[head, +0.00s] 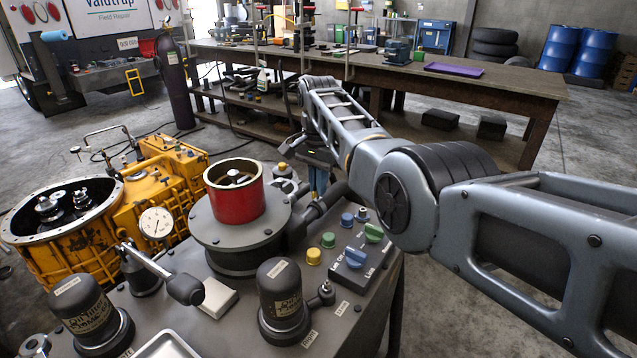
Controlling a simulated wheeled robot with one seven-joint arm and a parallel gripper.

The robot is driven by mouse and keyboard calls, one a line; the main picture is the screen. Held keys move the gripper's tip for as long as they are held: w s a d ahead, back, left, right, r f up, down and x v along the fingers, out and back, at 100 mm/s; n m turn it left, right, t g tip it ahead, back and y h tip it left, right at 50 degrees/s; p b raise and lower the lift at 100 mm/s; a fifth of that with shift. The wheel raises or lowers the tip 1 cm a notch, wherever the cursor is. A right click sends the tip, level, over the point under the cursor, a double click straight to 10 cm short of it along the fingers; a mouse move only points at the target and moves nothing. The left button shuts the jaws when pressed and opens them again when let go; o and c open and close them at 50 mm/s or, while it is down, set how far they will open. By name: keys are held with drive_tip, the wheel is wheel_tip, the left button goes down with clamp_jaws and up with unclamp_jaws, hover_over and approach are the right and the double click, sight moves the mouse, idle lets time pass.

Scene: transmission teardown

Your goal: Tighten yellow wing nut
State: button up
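My arm reaches in from the right and bends down at its far end. My gripper (307,158) is small and dark in the head view, beyond the red cylinder and the far edge of the grey bench. I cannot make out its fingers or whether it holds anything. No yellow wing nut can be clearly made out. A grey fitting with a yellowish band (284,184) stands just below and left of my gripper. A round yellow knob (314,257) sits on the bench, nearer the camera, apart from my gripper.
The red cylinder (235,190) stands on a round grey housing. Green and blue switches (355,257) and dark canisters (283,300) crowd the bench top (235,325). A yellow transmission case (150,205) stands at left. A long workbench (500,82) stands behind, with open floor between.

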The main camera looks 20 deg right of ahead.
drive_tip(key=o, duration=0.4)
drive_tip(key=shift+r, duration=0.1)
drive_tip(key=shift+r+b, duration=0.4)
drive_tip(key=shift+r, duration=3.4)
